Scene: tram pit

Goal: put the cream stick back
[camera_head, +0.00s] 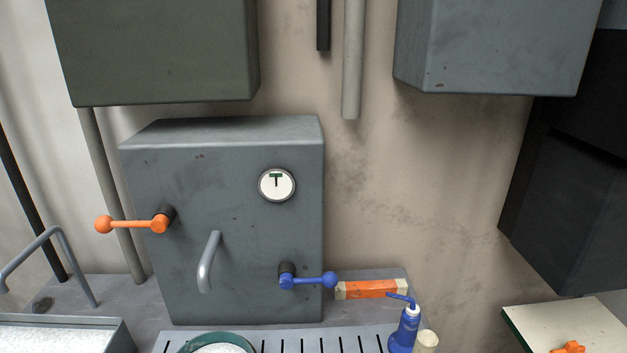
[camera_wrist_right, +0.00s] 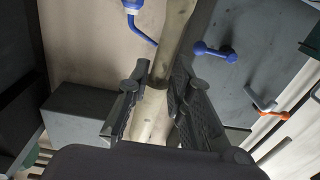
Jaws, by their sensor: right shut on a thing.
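The cream stick (camera_wrist_right: 172,40) runs between the two fingers of my right gripper (camera_wrist_right: 160,88) in the right wrist view. My right gripper is shut on it. The stick has a dark band between the fingers, and its far part reaches to the top edge of the picture. A cream rounded end (camera_head: 427,341) shows at the bottom of the head view, just right of the blue bottle (camera_head: 404,330); it looks like the stick's tip. My right gripper is out of the head view. My left gripper is in neither view.
A grey cabinet (camera_head: 225,260) carries an orange lever (camera_head: 130,224), a blue lever (camera_head: 310,280) and a round dial (camera_head: 276,185). An orange block (camera_head: 370,289) lies beside it. A slotted plate (camera_head: 290,342) and green-rimmed dish (camera_head: 185,347) are in front. A pale board (camera_head: 590,322) is at right.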

